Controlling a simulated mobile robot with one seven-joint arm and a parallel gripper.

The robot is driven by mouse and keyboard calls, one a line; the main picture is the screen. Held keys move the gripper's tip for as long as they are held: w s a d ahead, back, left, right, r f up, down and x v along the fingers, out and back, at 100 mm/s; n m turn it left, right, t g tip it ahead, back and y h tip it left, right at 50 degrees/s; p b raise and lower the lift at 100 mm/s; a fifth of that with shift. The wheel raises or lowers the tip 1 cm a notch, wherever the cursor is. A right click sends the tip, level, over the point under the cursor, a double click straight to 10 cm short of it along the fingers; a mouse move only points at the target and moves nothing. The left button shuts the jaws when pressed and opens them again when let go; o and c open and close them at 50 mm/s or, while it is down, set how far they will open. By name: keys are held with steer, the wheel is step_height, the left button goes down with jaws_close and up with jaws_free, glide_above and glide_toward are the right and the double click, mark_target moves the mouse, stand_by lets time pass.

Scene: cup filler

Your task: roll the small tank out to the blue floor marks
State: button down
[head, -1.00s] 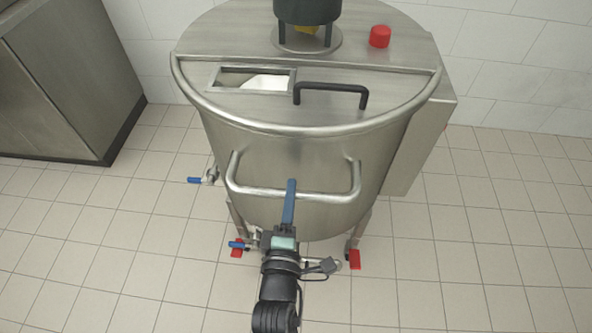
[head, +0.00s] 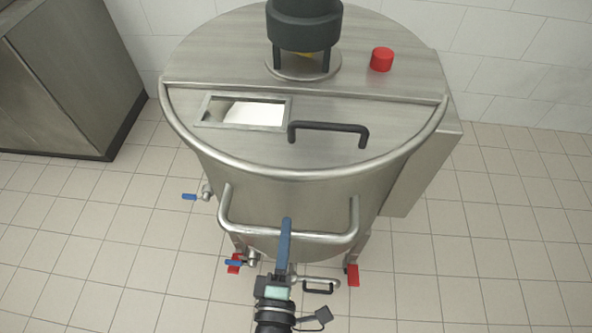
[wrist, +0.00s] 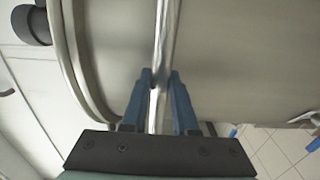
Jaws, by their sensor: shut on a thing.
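The round steel tank (head: 330,190) stands upright on legs in the middle of the head view. A steel push bar (head: 322,238) runs across its front. My gripper (head: 286,224) is shut on this bar near its middle. In the wrist view, the blue fingers of my gripper (wrist: 160,78) lie on both sides of the bar (wrist: 166,35). Red pieces show at the front feet, at the left foot (head: 234,264) and the right foot (head: 352,275). No blue floor marks are visible.
A steel cabinet (head: 70,75) stands at the left, apart from the tank. The tiled wall (head: 530,60) is behind. Blue-handled valves (head: 190,197) stick out on the tank's left, and a box (head: 425,150) is on its right side. The tiled floor (head: 480,250) is clear on both sides.

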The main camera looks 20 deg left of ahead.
steer(key=p+v, duration=0.1)
steer(key=v, duration=1)
stand_by(0.3)
steer(key=p+v, duration=0.4)
steer(key=v, duration=2.6)
stand_by(0.8)
steer(key=shift+w+r, duration=0.15)
